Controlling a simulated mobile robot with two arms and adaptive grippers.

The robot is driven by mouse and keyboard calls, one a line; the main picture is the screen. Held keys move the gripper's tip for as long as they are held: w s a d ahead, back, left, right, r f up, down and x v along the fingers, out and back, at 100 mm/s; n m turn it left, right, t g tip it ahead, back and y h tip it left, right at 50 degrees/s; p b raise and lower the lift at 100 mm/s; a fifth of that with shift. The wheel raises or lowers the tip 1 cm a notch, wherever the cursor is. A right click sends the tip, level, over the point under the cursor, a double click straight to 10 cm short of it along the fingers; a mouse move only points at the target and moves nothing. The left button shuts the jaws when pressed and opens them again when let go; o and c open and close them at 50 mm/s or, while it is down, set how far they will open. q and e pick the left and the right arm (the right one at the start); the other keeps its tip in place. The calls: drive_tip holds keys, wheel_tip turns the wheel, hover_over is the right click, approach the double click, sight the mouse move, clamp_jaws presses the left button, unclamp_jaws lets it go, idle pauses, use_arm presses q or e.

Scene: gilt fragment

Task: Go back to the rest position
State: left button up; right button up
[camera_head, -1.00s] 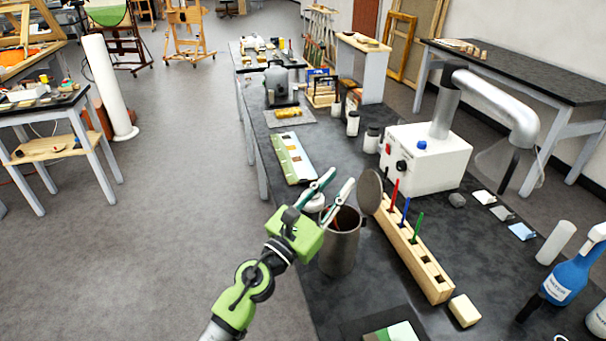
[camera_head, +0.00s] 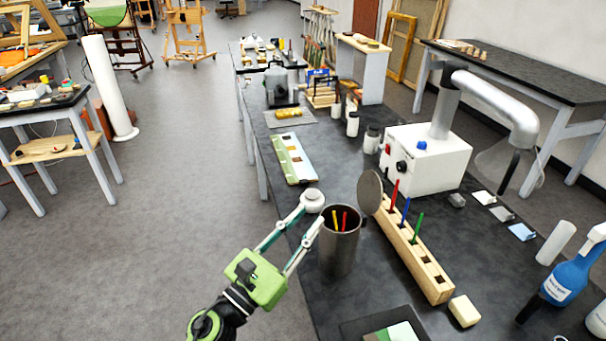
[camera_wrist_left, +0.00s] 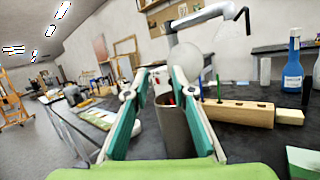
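My left gripper (camera_head: 308,210) has a green body and teal-and-white fingers spread apart, with nothing between them. In the head view it is just left of a dark metal canister (camera_head: 341,250) that stands open on the black bench. In the left wrist view the canister (camera_wrist_left: 174,128) shows beyond and between the open fingers (camera_wrist_left: 150,85). A yellow stick and a red stick (camera_head: 345,221) stand inside the canister. Its round lid (camera_head: 370,191) is raised at the right. My right gripper is not in view.
A wooden block rack (camera_head: 418,255) with red, blue and green sticks stands right of the canister. A white fume box (camera_head: 427,157), a blue spray bottle (camera_head: 567,279) and a green-and-white strip (camera_head: 290,158) are on the bench. Open floor (camera_head: 185,215) lies to the left.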

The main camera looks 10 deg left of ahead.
use_arm(q)
drive_tip(key=shift+s+a+f, duration=0.1)
drive_tip(key=shift+s+a, duration=0.2)
drive_tip(key=shift+s, duration=0.15)
drive_tip(key=shift+f, duration=0.1)
drive_tip(key=s+a+f+n+g+y, duration=0.15)
drive_tip(key=a+f+n+y, duration=0.25)
drive_tip(key=f+n, duration=0.9)
drive_tip(key=a+f+n+g+y, duration=0.35)
drive_tip(key=f+n, duration=0.25)
drive_tip(key=f, duration=1.4)
drive_tip(key=s+a+f+n+g+y, duration=0.1)
drive_tip(key=s+a+f+n+g, duration=0.1)
drive_tip(key=s+f+n, duration=0.45)
drive_tip(key=s+a+f+n+g+y, duration=0.15)
drive_tip(key=s+f, duration=0.25)
drive_tip(key=f, duration=0.6)
drive_tip(key=s+a+f+n+g, duration=0.2)
drive_tip(key=s+f+n, duration=0.3)
drive_tip(key=s, duration=0.6)
drive_tip(key=s+a+f+n+g+y, duration=0.1)
drive_tip(key=s+f+n, duration=0.4)
drive_tip(key=s, duration=0.6)
drive_tip(key=s+a+f+n+g, duration=0.3)
drive_tip(key=s+f, duration=0.4)
drive_tip(key=s, duration=0.4)
drive_tip(key=shift+s+f+n+g+y, duration=0.15)
drive_tip(key=shift+f+n+g+y, duration=0.15)
drive_tip(key=shift+n+g, duration=0.8)
